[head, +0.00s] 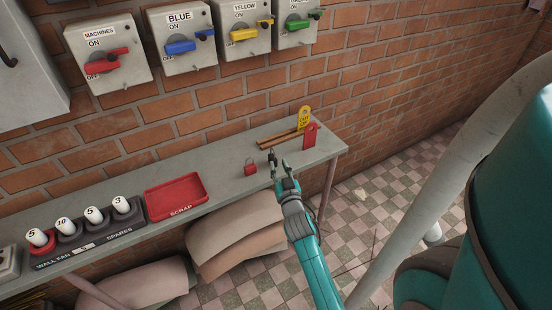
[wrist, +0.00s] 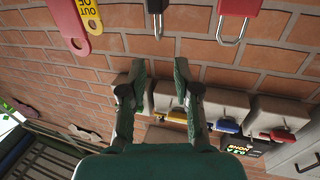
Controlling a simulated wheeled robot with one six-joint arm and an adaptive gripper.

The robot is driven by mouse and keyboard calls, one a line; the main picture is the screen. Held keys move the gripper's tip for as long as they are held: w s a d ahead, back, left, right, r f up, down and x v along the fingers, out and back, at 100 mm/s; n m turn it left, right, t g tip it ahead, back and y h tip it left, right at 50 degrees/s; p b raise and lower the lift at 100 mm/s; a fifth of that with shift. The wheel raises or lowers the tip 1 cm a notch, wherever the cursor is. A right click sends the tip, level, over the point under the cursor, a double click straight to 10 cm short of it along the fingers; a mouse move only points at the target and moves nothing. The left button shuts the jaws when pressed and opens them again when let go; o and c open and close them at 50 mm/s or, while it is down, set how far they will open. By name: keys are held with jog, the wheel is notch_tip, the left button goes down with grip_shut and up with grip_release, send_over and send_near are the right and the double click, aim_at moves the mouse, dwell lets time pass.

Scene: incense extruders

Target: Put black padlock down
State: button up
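The black padlock (head: 271,156) shows small and dark on the grey bench, just beyond my fingertips in the head view. In the wrist view, which looks upside down, the black padlock (wrist: 157,6) is cut off by the top edge, with its shackle pointing down in the picture. It stands between the red padlock and the tags. My gripper (head: 279,170) is at the bench's front edge. In the wrist view my gripper (wrist: 160,78) has its two fingers apart with nothing between them. The padlock appears clear of the fingers.
A red padlock (head: 250,169) stands left of the black one. A red tag (head: 310,136), a yellow tag (head: 304,117) and brown sticks (head: 278,138) are to the right and behind. A red scrap tray (head: 175,196) lies further left. Switch boxes (head: 181,38) line the brick wall.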

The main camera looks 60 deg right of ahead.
jog(key=s+a+f+n+t+y, duration=0.15)
jog(key=s+a+n+y, duration=0.35)
jog(key=a, duration=0.9)
jog(key=s+a+f+t+y, duration=0.1)
jog(key=s+a+f+y, duration=0.15)
jog(key=s+a, duration=0.7)
jog(key=s+a+r+n+y, duration=0.2)
jog(key=s+a+r+y, duration=0.1)
jog(key=s+a, duration=0.3)
jog(key=s+a+r+n+y, duration=0.2)
jog(key=s+a, duration=0.4)
jog(key=a, duration=0.3)
jog(key=shift+a+r+y, duration=0.15)
jog(key=shift+r+y, duration=0.3)
jog(key=shift+r, duration=0.4)
